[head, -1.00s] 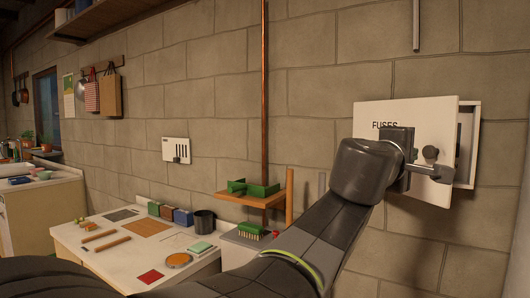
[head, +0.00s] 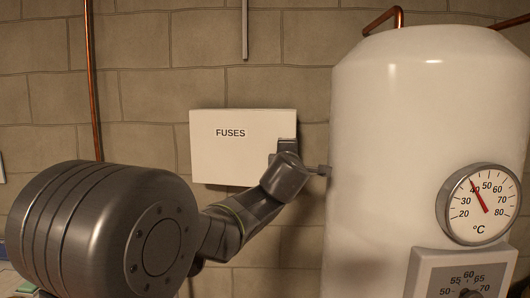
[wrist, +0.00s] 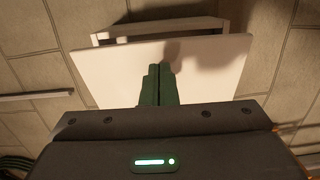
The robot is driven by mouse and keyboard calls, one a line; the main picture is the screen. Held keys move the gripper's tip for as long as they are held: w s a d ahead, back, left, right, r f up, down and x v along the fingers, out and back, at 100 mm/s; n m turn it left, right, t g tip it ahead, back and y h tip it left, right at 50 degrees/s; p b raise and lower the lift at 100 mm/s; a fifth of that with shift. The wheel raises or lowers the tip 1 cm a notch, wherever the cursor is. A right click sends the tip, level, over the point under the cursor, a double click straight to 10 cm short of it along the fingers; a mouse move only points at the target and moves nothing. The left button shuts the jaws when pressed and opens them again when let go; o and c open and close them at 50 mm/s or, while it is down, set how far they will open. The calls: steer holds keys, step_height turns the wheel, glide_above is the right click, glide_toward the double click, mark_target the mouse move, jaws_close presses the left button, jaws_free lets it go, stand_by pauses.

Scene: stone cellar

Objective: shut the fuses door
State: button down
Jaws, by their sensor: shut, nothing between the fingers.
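The white fuses door (head: 235,160), lettered FUSES, is on the stone wall at the centre of the head view. In the wrist view the door (wrist: 105,75) is a pale panel, with the white box frame (wrist: 150,29) showing past its far edge, so it looks ajar. My gripper (wrist: 158,70) is shut and empty, its fingers together in front of the door's face. Whether the fingertips touch the door is unclear. In the head view my gripper (head: 287,150) is at the door's right edge and covers its lower right corner.
A large white tank (head: 425,110) stands close to the right of the door, with a round temperature gauge (head: 479,204) and a dial panel (head: 463,272). A copper pipe (head: 92,80) runs down the wall at left. Bare wall lies between pipe and door.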

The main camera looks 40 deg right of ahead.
steer(key=s+d+p+x, duration=0.1)
steer(key=p+x, duration=0.1)
steer(key=x, duration=0.5)
steer(key=shift+d, duration=0.1)
steer(key=b+v, duration=0.1)
steer(key=v, duration=1.2)
steer(key=shift+s+a, duration=0.25)
steer(key=shift+a, duration=0.05)
steer(key=shift+w+d, duration=0.1)
steer(key=x, duration=1.3)
steer(key=shift+p, duration=0.4)
steer(key=shift+w+d, duration=0.1)
